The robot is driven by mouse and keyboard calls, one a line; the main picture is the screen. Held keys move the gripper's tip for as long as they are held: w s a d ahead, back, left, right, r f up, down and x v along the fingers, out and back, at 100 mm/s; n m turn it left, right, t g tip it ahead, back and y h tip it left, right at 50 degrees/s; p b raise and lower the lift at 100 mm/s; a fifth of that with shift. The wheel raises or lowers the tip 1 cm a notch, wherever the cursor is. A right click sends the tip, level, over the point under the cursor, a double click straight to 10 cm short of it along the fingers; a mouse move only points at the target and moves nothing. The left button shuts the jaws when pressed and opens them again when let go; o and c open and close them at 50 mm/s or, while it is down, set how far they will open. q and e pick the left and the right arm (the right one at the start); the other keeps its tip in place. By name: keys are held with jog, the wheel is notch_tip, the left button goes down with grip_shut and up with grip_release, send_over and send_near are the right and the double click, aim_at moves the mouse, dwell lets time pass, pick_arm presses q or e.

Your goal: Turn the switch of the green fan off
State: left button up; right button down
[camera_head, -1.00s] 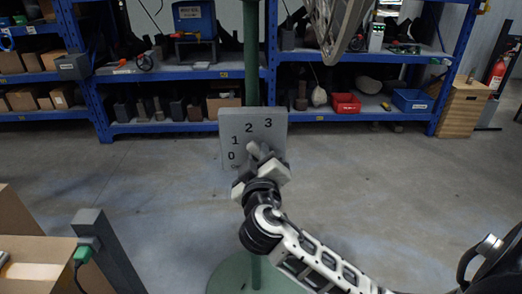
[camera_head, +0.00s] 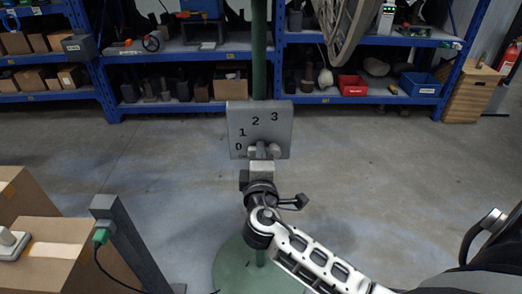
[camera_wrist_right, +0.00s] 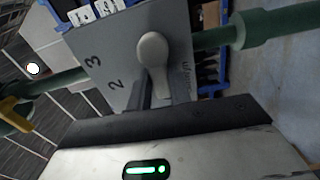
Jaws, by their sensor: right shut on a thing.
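The grey switch panel (camera_head: 279,128) of the fan carries the numbers 0, 1, 2 and 3 and is fixed to a green pole (camera_head: 259,55). Its light grey knob (camera_head: 275,149) sits at the lower middle of the panel. My right gripper (camera_head: 262,153) is at the knob and shut on it. In the right wrist view the knob (camera_wrist_right: 153,50) shows large, its stem between the fingers (camera_wrist_right: 157,95). The fingers partly hide the knob in the head view, so its exact setting is unclear. My left gripper is not in view.
The green round base (camera_head: 235,270) stands on open floor. Cardboard boxes (camera_head: 60,235) and a dark grey post (camera_head: 130,245) are at lower left. Blue shelves (camera_head: 190,107) line the back.

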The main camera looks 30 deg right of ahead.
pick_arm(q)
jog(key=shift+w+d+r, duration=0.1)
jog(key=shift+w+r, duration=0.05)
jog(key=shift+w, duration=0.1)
pick_arm(e)
jog(key=shift+n, duration=0.4)
jog(key=c, duration=1.3)
grip_release()
jog(key=shift+w, duration=0.1)
